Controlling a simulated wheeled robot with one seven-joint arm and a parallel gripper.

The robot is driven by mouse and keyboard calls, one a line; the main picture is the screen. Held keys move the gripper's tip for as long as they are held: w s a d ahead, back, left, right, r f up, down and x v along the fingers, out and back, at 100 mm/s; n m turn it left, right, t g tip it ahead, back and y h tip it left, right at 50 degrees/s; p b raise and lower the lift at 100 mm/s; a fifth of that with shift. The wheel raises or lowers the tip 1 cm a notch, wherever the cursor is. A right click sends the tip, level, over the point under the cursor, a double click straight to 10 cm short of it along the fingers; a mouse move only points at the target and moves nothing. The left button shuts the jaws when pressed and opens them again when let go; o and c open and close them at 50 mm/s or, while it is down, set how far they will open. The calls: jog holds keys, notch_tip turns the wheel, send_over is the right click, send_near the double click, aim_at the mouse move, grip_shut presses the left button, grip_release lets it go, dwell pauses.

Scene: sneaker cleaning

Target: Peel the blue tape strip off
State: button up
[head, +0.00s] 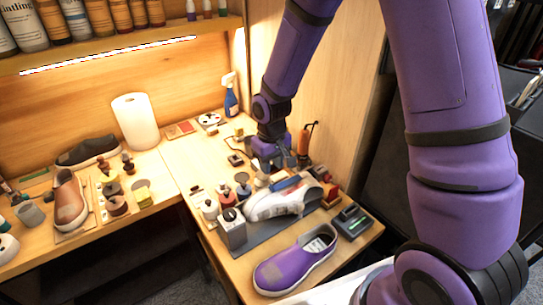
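A white and grey sneaker (277,201) lies on a dark mat (262,232) on the right-hand bench. A blue tape strip (287,182) shows along the upper side of this sneaker, near its opening. My gripper (264,170) points down just behind and to the left of the sneaker, close to the tape. Its fingers are small and mixed in with the clutter behind the shoe, so I cannot tell whether they are open or touch anything.
A purple slip-on shoe (293,266) lies at the bench's front edge. A grey box (232,228) and small jars stand left of the sneaker. A dark device (351,221) is right. A spray bottle (231,97) and paper roll (136,122) stand behind.

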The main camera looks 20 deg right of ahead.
aim_at(271, 185)
notch_tip(271, 185, down, 8)
jog(key=shift+r, duration=0.1)
dwell(0.4)
grip_shut()
